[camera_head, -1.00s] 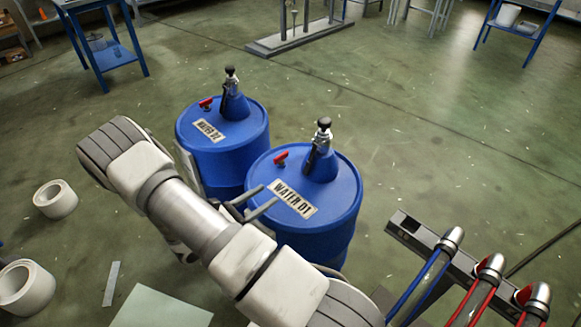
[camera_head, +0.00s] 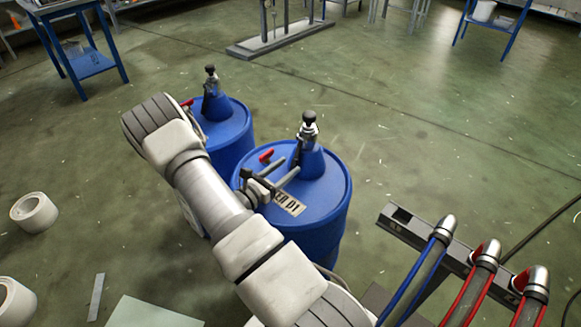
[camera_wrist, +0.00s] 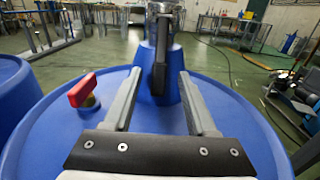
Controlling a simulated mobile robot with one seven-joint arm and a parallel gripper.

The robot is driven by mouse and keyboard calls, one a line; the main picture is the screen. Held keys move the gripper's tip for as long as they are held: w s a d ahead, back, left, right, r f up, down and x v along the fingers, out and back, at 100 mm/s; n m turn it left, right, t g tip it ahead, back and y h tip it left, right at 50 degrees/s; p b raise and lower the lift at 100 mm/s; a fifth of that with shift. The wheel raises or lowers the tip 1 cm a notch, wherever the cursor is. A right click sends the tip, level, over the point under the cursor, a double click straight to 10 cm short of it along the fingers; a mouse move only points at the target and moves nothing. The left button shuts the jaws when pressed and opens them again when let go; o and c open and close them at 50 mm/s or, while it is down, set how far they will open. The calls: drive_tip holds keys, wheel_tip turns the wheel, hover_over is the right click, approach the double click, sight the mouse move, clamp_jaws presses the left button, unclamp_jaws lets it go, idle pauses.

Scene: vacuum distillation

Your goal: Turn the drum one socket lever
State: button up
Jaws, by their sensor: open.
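Drum one (camera_head: 325,205) is the blue drum labelled "01" in the head view; its lid (camera_wrist: 240,140) fills much of the wrist view. A socket (camera_head: 309,127) with a black top rises from a blue cone on the lid. Its dark lever (camera_head: 297,153) hangs down along the cone's near side; it also shows upright in the wrist view (camera_wrist: 160,65). My gripper (camera_head: 280,170) is open, low over the lid. In the wrist view its fingers (camera_wrist: 160,76) point at the cone, with the lever seen between their tips. Whether they touch anything is unclear.
A red tap (camera_wrist: 82,90) stands on the lid just left of my fingers. A second blue drum (camera_head: 228,140) is behind my arm at left. A rail with blue and red hoses (camera_head: 450,250) lies at lower right. Open floor lies beyond the drums.

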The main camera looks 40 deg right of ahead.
drive_tip(key=shift+w+d, duration=0.15)
drive_tip(key=shift+d, duration=1.1)
clamp_jaws()
idle(0.5)
